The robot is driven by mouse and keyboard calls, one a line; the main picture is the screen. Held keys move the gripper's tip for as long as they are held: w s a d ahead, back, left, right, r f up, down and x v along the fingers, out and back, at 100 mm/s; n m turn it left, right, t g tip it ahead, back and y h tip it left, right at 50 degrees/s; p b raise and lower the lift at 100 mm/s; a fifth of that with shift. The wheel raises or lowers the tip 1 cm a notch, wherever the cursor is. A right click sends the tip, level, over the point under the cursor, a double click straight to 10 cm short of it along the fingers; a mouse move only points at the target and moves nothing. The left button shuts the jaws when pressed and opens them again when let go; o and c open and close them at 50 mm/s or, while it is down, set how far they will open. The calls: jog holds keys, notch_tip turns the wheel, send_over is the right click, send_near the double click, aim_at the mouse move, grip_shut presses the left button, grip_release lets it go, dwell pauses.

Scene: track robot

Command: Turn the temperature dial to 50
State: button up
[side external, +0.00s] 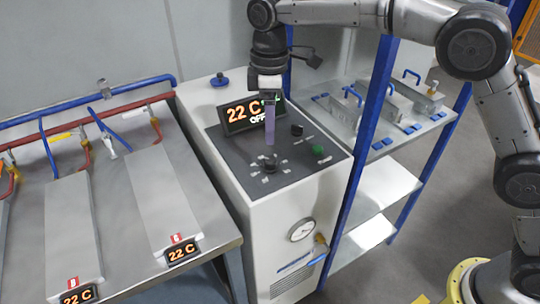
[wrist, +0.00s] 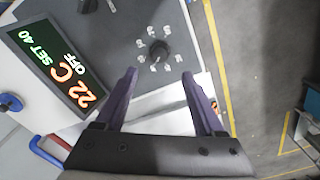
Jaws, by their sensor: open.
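The temperature dial (side external: 271,164) is a black round knob with a ring of white marks on the control unit's dark top panel. It also shows in the wrist view (wrist: 159,50), beyond the fingertips; its marks are too small to read. The display (wrist: 58,68) reads 22 C, SET 40 and OFF; in the side view (side external: 250,115) it stands at the panel's back. My gripper (wrist: 160,78) is open and empty, its purple fingers apart. In the side view my gripper (side external: 270,143) points down just above the dial, apart from it as far as I can tell.
A black knob (side external: 297,130) and a green button (side external: 318,150) sit right of the dial. A blue knob (side external: 219,80) is at the unit's back. A blue-framed shelf (side external: 372,110) stands close on the right. A metal table (side external: 130,205) with plates and pipes is left.

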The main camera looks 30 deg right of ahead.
aim_at(270, 159)
notch_tip(270, 159, down, 10)
dwell(0.4)
grip_shut()
